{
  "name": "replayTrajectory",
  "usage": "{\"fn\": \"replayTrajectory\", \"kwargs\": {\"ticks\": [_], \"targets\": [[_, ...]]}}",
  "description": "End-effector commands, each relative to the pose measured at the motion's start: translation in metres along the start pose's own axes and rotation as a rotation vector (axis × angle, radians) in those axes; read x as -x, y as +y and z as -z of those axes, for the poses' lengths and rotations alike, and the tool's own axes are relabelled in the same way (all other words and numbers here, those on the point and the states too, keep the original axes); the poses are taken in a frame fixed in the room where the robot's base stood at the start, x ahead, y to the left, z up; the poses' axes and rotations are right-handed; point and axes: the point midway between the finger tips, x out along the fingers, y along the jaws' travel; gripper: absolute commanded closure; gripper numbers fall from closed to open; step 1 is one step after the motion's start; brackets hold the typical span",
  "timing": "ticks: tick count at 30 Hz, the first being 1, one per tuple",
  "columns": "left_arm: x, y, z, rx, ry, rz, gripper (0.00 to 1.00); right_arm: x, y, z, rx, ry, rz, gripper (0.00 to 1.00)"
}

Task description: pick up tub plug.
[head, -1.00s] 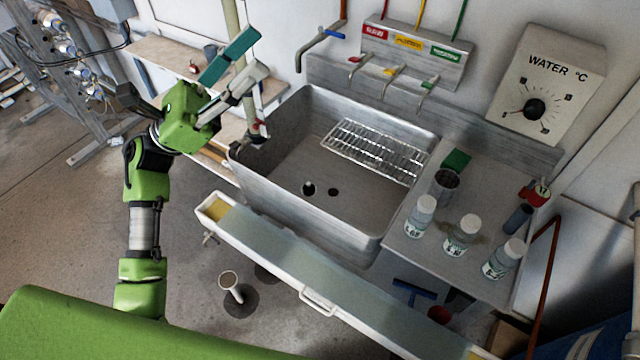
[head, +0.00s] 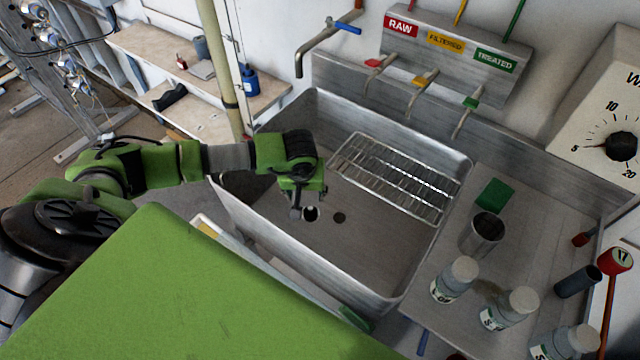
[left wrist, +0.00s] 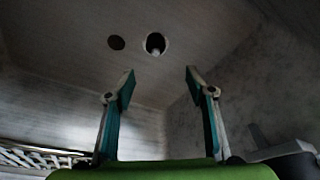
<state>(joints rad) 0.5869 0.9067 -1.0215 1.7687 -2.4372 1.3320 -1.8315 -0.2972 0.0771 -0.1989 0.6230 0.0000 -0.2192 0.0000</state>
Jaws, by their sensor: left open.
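The tub plug (head: 312,213) is a small dark round piece with a pale rim. It lies on the floor of the metal sink (head: 385,285), left of a plain dark round spot (head: 340,218), which looks like the drain. The plug also shows in the left wrist view (left wrist: 155,44), beyond the fingertips and between their lines. My left gripper (head: 296,210) points down inside the sink, just left of the plug in the head view. In the left wrist view its two teal-padded fingers (left wrist: 158,78) stand wide apart with nothing between them. My right gripper is not in view.
A wire rack (head: 395,175) spans the back right of the sink. Taps hang above the back wall. White-capped bottles (head: 455,280) and a metal cup (head: 483,233) stand on the right counter. The sink floor around the plug is clear.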

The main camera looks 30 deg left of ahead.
Motion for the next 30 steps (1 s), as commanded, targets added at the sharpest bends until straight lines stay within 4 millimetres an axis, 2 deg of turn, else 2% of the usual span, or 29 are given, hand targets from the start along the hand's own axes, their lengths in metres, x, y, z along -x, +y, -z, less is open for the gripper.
{"fn": "replayTrajectory", "kwargs": {"ticks": [1,9,13,22,30], "targets": [[-0.013,-0.001,-0.002,-0.002,0.001,0.003,0.5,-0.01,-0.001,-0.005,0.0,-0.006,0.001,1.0],[-0.061,0.002,-0.002,0.002,0.0,-0.001,0.5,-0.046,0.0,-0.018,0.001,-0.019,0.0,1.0],[-0.075,0.002,-0.002,0.002,0.0,-0.002,0.5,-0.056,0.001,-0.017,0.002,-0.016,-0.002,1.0],[-0.088,0.004,-0.001,0.002,-0.001,-0.003,0.5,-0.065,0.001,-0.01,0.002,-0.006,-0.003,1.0],[-0.126,0.01,0.0,0.003,-0.003,-0.003,0.5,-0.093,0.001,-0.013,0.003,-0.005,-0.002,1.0]]}}
